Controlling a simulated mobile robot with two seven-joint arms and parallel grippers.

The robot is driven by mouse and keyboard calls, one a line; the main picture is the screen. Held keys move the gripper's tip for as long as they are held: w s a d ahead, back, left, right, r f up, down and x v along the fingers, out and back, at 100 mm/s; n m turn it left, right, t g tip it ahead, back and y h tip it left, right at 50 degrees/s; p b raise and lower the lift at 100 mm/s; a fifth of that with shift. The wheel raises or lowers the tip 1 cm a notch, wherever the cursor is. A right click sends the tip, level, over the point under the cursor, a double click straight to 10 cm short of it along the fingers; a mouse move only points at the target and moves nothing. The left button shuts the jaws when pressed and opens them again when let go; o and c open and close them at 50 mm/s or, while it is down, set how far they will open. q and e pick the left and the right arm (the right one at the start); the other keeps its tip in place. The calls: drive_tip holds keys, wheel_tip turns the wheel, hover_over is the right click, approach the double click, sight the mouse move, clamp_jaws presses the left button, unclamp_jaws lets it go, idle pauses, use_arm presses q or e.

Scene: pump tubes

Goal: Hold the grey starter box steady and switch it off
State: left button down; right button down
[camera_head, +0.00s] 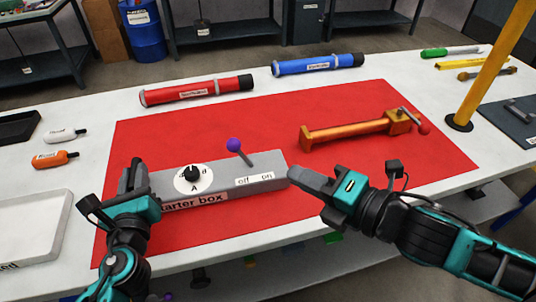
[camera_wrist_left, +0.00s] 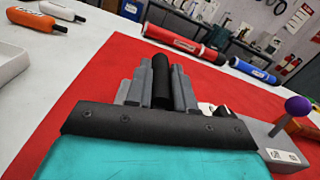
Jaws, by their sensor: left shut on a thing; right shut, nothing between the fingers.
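The grey starter box (camera_head: 222,182) lies on the red mat (camera_head: 290,115). It has a round white dial with a black knob (camera_head: 193,174) and a lever with a purple ball (camera_head: 234,145). The lever leans left, towards the side of the "off" label; the "on" label is to its right.
An orange clamp-like tool (camera_head: 350,130) lies on the mat, right of the box. A red tube (camera_head: 195,91) and a blue tube (camera_head: 318,65) lie behind. A yellow post (camera_head: 490,65) stands at the right. A white tray (camera_head: 60,225) is at the left.

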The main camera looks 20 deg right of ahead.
use_arm(q)
drive_tip(key=c, duration=0.9)
unclamp_jaws()
